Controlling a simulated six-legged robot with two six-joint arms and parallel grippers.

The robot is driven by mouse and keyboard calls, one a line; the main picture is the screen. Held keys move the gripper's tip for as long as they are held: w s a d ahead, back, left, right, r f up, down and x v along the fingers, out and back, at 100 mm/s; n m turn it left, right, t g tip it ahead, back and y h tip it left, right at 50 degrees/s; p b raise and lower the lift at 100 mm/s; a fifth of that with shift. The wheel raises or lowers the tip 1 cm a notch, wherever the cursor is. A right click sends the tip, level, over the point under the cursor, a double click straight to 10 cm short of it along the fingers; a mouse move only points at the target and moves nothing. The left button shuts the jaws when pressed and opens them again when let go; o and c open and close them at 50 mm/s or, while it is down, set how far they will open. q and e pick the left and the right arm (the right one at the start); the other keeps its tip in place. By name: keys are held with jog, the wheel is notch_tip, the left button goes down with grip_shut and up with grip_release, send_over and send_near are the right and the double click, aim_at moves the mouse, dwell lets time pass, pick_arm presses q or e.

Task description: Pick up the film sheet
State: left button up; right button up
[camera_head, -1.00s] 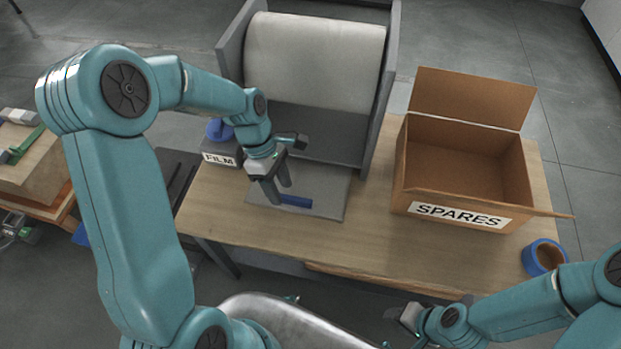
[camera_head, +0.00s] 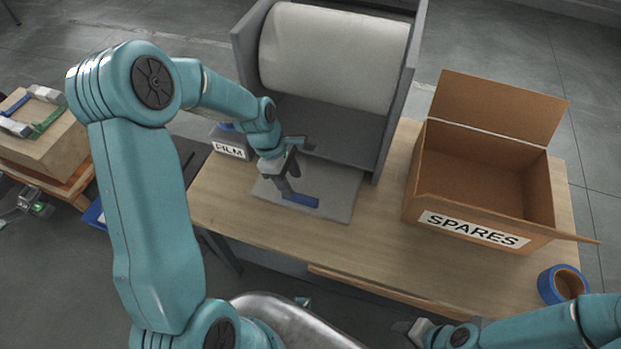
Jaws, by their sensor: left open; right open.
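A flat, pale grey sheet (camera_head: 340,194), which looks like the film sheet, lies on the wooden table in front of the big roll. A blue strip (camera_head: 303,201) lies at its front edge. My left gripper (camera_head: 287,184) is open and points down over the sheet's left part, its fingers right beside the strip's left end. I cannot tell whether they touch it. My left wrist hides part of the sheet's back left. My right gripper (camera_head: 408,329) is open and empty, low in front of the table, partly cut off by the bottom edge.
A large white roll (camera_head: 335,55) stands in a grey frame behind the sheet. A box labelled FILM (camera_head: 231,148) is at the left. An open carton labelled SPARES (camera_head: 472,226) and a blue tape roll (camera_head: 563,286) are at the right. The table's front middle is clear.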

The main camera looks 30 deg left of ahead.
aim_at(299, 196)
pick_arm(q)
jog(key=x, duration=0.6)
jog(key=shift+s+d+f, duration=0.1)
jog(key=shift+d, duration=0.05)
jog(key=shift+c, duration=0.3)
grip_shut()
